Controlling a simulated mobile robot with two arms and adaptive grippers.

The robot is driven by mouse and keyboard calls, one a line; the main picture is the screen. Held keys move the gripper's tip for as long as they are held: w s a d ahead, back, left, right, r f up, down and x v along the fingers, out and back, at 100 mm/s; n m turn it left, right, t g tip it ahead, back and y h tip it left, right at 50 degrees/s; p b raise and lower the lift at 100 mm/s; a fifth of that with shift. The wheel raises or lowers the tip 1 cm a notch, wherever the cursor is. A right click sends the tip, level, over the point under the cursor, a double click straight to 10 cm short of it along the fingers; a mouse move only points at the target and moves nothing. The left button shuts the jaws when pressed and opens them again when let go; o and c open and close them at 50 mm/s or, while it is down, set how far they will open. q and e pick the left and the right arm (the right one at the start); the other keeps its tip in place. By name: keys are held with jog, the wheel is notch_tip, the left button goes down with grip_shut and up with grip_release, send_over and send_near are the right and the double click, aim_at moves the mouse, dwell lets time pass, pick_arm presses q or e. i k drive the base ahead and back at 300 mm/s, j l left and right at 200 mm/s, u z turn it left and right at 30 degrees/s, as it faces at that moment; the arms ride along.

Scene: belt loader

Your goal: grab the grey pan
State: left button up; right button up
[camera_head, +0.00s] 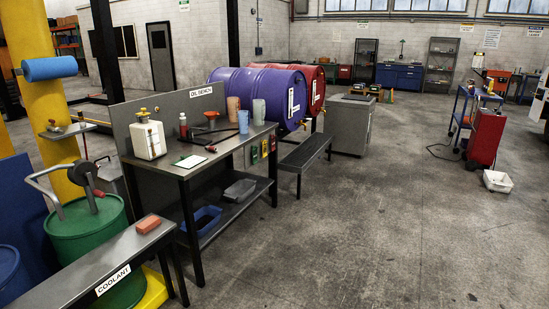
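A grey pan (238,190) sits on the lower shelf of the oil bench (226,149), towards its right end. It looks like a shallow open tray, in the shade below the bench top. A blue pan (201,220) lies on the same shelf, to the left and nearer to me. Neither of my grippers shows in the head view.
The bench top holds a white jug (148,139), a red bottle (183,126) and several cups. A green drum (85,235) and the coolant bench (105,266) stand at the near left. A low black step (304,150) is beside the oil bench. The floor (370,235) to the right is clear.

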aim_at(240, 190)
jog(key=i, duration=2.1)
jog(key=i+u, duration=0.4)
jog(key=i+l+u, duration=0.55)
jog(key=i+u, duration=0.2)
